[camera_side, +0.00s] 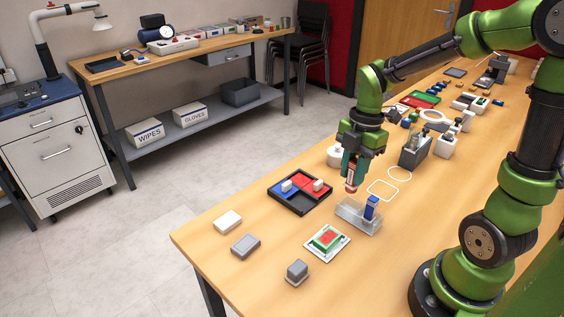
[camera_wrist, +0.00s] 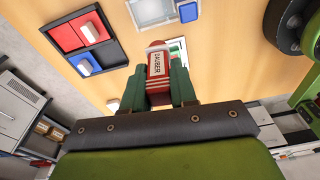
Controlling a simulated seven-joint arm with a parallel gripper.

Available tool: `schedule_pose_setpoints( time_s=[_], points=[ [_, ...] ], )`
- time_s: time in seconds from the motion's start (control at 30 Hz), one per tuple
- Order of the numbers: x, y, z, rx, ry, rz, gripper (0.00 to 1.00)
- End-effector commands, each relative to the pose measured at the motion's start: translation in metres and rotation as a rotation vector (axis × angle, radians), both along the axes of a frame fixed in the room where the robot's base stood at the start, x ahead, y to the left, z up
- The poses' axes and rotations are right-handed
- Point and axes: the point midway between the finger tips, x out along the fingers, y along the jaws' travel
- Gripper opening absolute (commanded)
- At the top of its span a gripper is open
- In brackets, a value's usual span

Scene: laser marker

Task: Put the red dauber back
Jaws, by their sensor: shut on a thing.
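The red dauber (camera_side: 351,176) is in my gripper (camera_side: 350,168), held upright above the table. In the wrist view the dauber (camera_wrist: 160,64) sits between both fingers (camera_wrist: 160,88), its label reading DAUBER. The clear holder (camera_side: 350,222) stands on the table just below and right of the gripper, apart from the dauber. A blue dauber (camera_side: 371,207) stands in the holder's right part; the left part looks empty. The holder (camera_wrist: 150,12) and the blue dauber (camera_wrist: 187,10) also show at the wrist view's top edge.
A black tray (camera_side: 291,208) with blue and red pads and small white-handled pieces lies left of the holder. A red-and-green block on a white card (camera_side: 327,242) lies in front. A grey container (camera_side: 414,152) and several items stand behind. White outlines mark bare table right of the gripper.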

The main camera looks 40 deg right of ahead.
Motion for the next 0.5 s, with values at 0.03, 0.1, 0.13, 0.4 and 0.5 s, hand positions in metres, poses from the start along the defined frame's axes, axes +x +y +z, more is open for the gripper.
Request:
schedule_pose_setpoints(
  time_s=[0.03, 0.1, 0.13, 0.4, 0.5],
  points=[
    [0.002, -0.014, 0.000, 0.002, 0.000, -0.007, 0.00],
    [0.004, -0.027, 0.002, 0.002, -0.004, 0.021, 0.00],
    [0.005, -0.029, 0.002, 0.001, -0.005, 0.038, 0.00],
    [0.005, -0.028, -0.040, 0.004, -0.004, 0.091, 0.00],
    [0.005, -0.028, -0.053, 0.002, -0.006, 0.090, 0.00]
  ],
)
